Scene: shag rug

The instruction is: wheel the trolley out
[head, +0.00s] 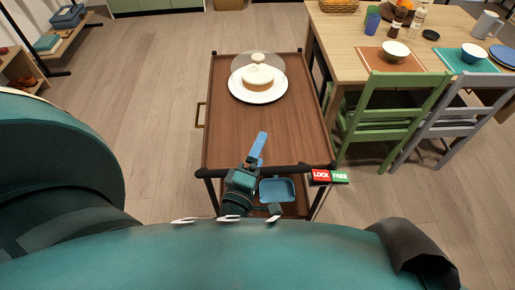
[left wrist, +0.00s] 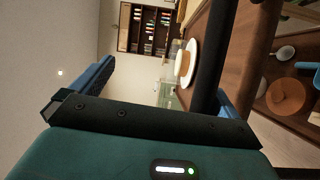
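The trolley (head: 225,135) has a brown wooden top, black corner posts and a black handle bar (head: 290,169) at its near end. In the left wrist view the bar (left wrist: 211,50) runs between my blue fingers, nearer one of them. My left gripper (head: 257,160) is at the near end, open around the bar. It also shows open in the left wrist view (left wrist: 165,88). A red and green LOCK/FREE label (head: 330,177) shows at the near right corner. A cake (head: 258,79) on a white plate stands under a clear dome. My right gripper is out of view.
A dining table (head: 345,40) with bowls and mats stands close on the right. A green chair (head: 385,112) and a grey chair (head: 460,115) stand beside it. A blue tray (head: 277,190) shows below the trolley top. Floor left of the trolley is clear.

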